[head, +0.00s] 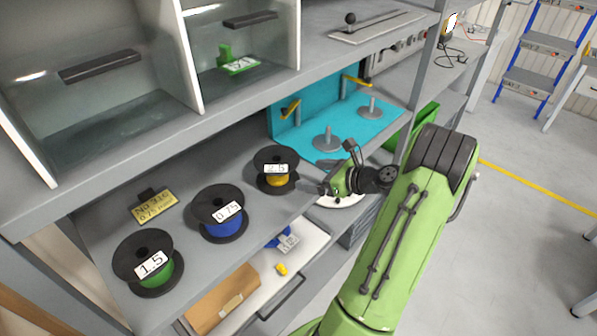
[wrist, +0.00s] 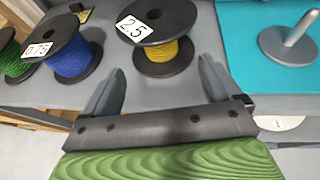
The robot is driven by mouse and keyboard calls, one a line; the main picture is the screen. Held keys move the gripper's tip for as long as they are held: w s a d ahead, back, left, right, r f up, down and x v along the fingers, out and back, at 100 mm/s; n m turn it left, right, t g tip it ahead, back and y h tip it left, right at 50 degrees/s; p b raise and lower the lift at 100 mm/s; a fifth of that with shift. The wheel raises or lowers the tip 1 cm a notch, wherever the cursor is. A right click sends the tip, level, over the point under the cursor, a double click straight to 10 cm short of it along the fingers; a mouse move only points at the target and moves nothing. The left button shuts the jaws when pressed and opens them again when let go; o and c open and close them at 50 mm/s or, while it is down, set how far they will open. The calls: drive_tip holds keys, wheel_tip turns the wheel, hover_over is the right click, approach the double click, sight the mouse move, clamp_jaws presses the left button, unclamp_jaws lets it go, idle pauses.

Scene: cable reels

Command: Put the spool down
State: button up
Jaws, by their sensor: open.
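A black spool with yellow wire (head: 277,172), labelled 2.5, stands upright on the grey shelf (head: 180,272), at the shelf's right end. It also shows in the wrist view (wrist: 165,62), just beyond the fingertips. My gripper (head: 322,188) is at the shelf's right edge, beside this spool. In the wrist view my gripper (wrist: 160,80) has its fingers wide apart with nothing between them, the spool standing ahead of the gap. Whether the fingertips touch the spool cannot be told.
A blue-wire spool (head: 221,213) labelled 0.75 and a green-wire spool (head: 150,263) labelled 1.5 stand left on the same shelf. A yellow sign (head: 153,206) is behind them. A turquoise station (head: 345,125) with upright pegs lies right. An open drawer (head: 300,262) is below.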

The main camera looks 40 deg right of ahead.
drive_tip(key=a+r+n+g, duration=0.4)
drive_tip(key=a+n, duration=0.6)
drive_tip(key=a, duration=0.2)
drive_tip(key=a+r+n+g, duration=0.4)
drive_tip(key=a+n, duration=0.6)
drive_tip(key=a, duration=0.2)
drive_tip(key=s+a+r+n+h, duration=0.1)
drive_tip(key=s+a+r+n, duration=0.1)
drive_tip(key=s+n, duration=0.5)
drive_tip(key=s+a+r+n+h, duration=0.1)
drive_tip(key=s+a+r+n, duration=0.1)
drive_tip(key=s+a+n, duration=0.3)
drive_tip(key=s+n, duration=0.1)
drive_tip(key=s, duration=0.2)
drive_tip(key=shift+n+h, duration=0.3)
drive_tip(key=shift+n, duration=0.1)
drive_tip(key=shift+s+r, duration=0.1)
